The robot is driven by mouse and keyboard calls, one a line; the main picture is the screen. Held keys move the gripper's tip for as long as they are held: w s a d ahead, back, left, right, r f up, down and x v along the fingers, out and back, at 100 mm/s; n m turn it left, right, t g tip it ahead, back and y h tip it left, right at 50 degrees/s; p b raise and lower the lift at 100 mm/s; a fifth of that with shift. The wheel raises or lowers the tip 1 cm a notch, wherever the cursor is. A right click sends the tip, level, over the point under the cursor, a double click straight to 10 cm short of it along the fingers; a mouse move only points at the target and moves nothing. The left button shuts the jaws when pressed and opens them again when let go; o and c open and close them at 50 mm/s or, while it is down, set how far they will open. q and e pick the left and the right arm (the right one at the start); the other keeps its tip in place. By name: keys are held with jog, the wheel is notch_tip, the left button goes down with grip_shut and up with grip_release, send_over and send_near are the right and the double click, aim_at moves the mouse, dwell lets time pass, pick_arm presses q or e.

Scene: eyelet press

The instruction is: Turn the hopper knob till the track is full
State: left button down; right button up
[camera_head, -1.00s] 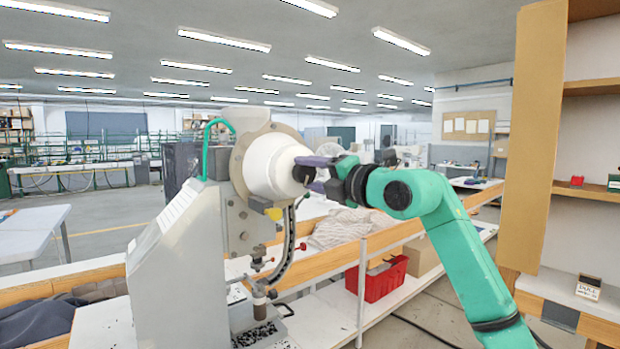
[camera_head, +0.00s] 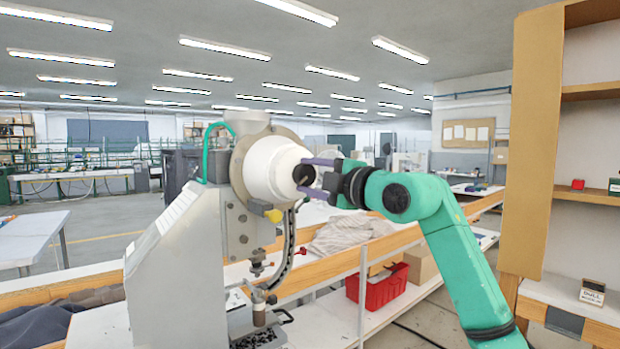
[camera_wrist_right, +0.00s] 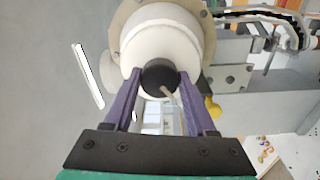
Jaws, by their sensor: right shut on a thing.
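The eyelet press (camera_head: 185,265) stands at centre left with a white drum-shaped hopper (camera_head: 265,168) near its top. The dark round hopper knob (camera_head: 304,176) is on the hopper's right end and also shows in the right wrist view (camera_wrist_right: 159,77). My right gripper (camera_head: 303,177) is shut on this knob, its purple fingers on opposite sides; the same gripper shows in the wrist view (camera_wrist_right: 160,80). A pale pointer line shows on the knob there. The curved track (camera_head: 287,255) runs down below the hopper; I cannot tell how full it is. My left gripper is out of view.
A grey cloth (camera_head: 345,232) lies on the bench behind the press. A red bin (camera_head: 378,287) sits on the lower shelf beneath. A wooden shelf unit (camera_head: 540,140) stands at right. A yellow-tipped part (camera_head: 273,215) sticks out just below the hopper.

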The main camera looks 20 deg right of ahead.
jog(key=shift+f, duration=0.15)
jog(key=o, duration=1.4)
jog(key=shift+s+d+b, duration=0.2)
jog(key=shift+s+b, duration=0.1)
jog(key=shift+s, duration=0.05)
jog(key=b+v, duration=0.4)
jog(key=v, duration=0.9)
jog(key=shift+s+d+b, duration=0.1)
jog(key=shift+s+b, duration=0.2)
jog(key=shift+b, duration=0.05)
